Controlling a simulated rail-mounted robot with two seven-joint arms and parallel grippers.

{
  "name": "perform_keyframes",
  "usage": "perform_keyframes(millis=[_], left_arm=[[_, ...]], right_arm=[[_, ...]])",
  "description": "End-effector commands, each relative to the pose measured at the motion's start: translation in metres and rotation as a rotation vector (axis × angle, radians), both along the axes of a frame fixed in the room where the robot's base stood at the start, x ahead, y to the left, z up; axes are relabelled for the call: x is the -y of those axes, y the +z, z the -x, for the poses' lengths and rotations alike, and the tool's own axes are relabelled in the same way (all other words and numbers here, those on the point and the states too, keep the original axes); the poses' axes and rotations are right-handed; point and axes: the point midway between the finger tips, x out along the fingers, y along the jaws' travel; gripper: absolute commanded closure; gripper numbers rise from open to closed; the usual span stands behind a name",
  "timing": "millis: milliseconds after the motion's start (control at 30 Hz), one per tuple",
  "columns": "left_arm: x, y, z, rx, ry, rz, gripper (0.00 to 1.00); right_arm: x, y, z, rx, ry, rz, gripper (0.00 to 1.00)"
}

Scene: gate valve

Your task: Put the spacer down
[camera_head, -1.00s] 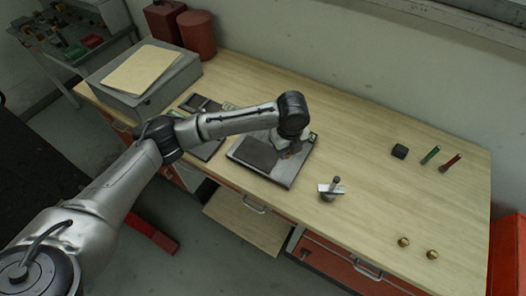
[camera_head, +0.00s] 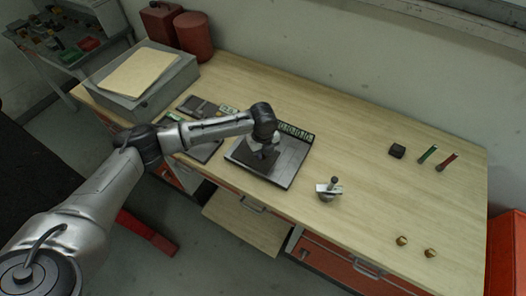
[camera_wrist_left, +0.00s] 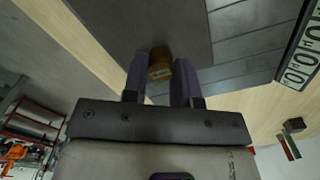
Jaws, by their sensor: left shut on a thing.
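My left gripper (camera_head: 264,152) is over the flat grey device on the bench, pointing down. In the left wrist view its two dark fingers (camera_wrist_left: 161,78) are shut on the spacer (camera_wrist_left: 160,62), a small brown block held between the fingertips. In the head view I cannot make out the spacer behind the gripper. The grey device (camera_head: 287,165) has a dark square pad and a row of digits along its back edge. The wrist view shows the pad (camera_wrist_left: 125,18) beyond the spacer; I cannot tell whether they touch. My right gripper is not in view.
A gate-valve-like metal part (camera_head: 328,190) stands right of the device. A black block (camera_head: 397,151), green and red sticks and two brass pieces (camera_head: 402,240) lie farther right. A grey box (camera_head: 145,85) with a folder stands at left. The bench's middle right is clear.

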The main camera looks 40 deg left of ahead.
Motion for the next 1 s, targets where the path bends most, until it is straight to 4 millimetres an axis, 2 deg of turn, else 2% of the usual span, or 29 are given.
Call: perform_keyframes(millis=[433, 467, 700, 1000], left_arm=[[0.0004, -0.0082, -0.0004, 0.002, -0.001, 0.001, 0.99], [0.0003, -0.0088, -0.0004, 0.002, -0.001, 0.0, 0.73], [0.0003, -0.0084, -0.0004, 0.001, -0.001, 0.0, 0.5], [0.0001, -0.0062, -0.0005, 0.002, -0.001, 0.0, 0.48]], right_arm=[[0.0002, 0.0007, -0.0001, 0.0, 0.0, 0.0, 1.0], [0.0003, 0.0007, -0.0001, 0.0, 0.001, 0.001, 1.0], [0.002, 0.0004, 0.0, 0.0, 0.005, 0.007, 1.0], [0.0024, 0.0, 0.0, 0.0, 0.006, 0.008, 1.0]])
